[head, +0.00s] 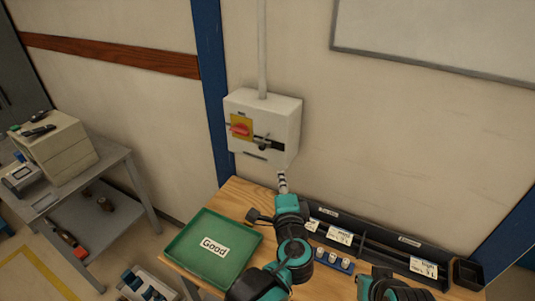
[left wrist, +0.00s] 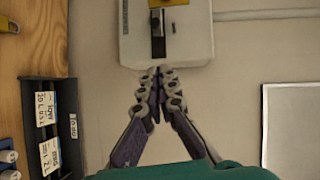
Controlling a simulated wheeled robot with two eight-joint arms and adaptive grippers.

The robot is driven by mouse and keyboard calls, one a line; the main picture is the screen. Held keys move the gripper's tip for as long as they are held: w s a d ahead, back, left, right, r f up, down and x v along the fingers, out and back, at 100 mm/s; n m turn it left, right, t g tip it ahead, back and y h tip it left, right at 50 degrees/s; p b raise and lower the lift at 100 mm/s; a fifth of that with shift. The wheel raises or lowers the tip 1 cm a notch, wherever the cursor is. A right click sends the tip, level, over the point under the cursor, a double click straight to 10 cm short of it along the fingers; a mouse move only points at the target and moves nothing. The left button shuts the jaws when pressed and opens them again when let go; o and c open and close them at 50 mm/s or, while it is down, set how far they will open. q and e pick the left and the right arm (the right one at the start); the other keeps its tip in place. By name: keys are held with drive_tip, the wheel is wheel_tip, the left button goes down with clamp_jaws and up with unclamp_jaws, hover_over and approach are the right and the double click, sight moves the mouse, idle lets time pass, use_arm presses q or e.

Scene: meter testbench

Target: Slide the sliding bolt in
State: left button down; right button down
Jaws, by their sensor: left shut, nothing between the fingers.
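The sliding bolt (head: 264,143) is a dark bar with a small knob on the front of a light grey switch box (head: 285,125) on the wall. It lies just right of a red rotary handle (head: 240,129) on a yellow plate. In the left wrist view the bolt (left wrist: 158,42) shows as a dark strip at the top. My left gripper (head: 282,176) is shut and empty, below the box and apart from the bolt. Its closed fingertips (left wrist: 160,74) point at the box's near edge. Only a teal part of my right arm shows at the bottom; its fingers are out of view.
A wooden bench (head: 233,197) stands below the box, with a green "Good" tray (head: 181,251) and a black labelled bin rack (head: 375,236). A conduit (head: 262,45) rises from the box. A grey side table (head: 115,163) stands at left.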

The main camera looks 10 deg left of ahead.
use_arm(q)
drive_tip(key=b, duration=0.2)
approach(266, 146)
drive_tip(key=w+d, duration=0.2)
drive_tip(key=shift+w+a+f+b, duration=0.1)
drive_tip(key=shift+w+a+b, duration=0.3)
drive_tip(key=shift+w+a, duration=0.85)
drive_tip(key=shift+a, duration=0.05)
drive_tip(key=shift+a, duration=0.1)
